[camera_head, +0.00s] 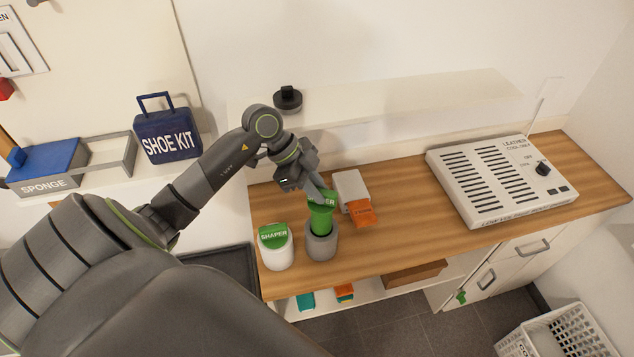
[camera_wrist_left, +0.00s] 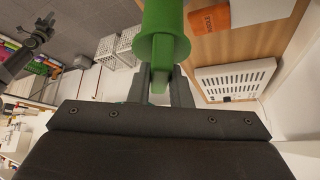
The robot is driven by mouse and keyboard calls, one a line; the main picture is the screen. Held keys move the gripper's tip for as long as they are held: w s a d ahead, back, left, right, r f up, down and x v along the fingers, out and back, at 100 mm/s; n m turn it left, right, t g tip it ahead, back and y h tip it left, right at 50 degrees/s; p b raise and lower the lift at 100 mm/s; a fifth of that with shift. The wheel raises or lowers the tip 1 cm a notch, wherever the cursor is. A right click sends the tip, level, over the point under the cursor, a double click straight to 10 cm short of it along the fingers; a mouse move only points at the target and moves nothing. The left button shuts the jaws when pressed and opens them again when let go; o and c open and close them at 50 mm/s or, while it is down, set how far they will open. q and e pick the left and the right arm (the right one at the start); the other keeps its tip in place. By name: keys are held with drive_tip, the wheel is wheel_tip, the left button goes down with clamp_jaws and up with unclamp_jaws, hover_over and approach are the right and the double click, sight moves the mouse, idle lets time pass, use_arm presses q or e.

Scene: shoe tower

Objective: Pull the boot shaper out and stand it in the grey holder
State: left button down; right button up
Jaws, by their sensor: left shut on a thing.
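The green boot shaper (camera_head: 321,218) is upright, its lower end at or inside the mouth of the round grey holder (camera_head: 321,246) on the wooden bench. I cannot tell how deep it sits. My left gripper (camera_head: 319,194) is above the holder and shut on the shaper's top. In the left wrist view the shaper (camera_wrist_left: 165,32) extends away from the jaws, its narrow green grip (camera_wrist_left: 160,80) between the fingers. The holder is not visible there. A dark part of my right arm with its gripper (camera_wrist_left: 42,30) shows small at the left of that view, its jaws unclear.
A white tub with a green SHAPER top (camera_head: 274,247) stands just left of the holder. An orange block (camera_head: 361,213) and a pale box (camera_head: 350,187) lie close behind it. A vented machine (camera_head: 500,183) fills the bench's right side. Bare wood lies between.

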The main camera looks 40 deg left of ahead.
sight(317, 215)
use_arm(q)
drive_tip(key=shift+f+b, duration=1.1)
drive_tip(key=shift+f, duration=0.7)
drive_tip(key=shift+f+b, duration=2.05)
drive_tip(key=shift+f, duration=1.2)
drive_tip(key=c, duration=1.3)
unclamp_jaws()
drive_tip(key=shift+o, duration=0.2)
drive_tip(key=shift+r, duration=0.1)
drive_tip(key=b+v, duration=0.1)
drive_tip(key=v, duration=1.6)
drive_tip(key=shift+a+b, duration=0.15)
drive_tip(key=shift+b, duration=0.15)
drive_tip(key=shift+s, duration=0.1)
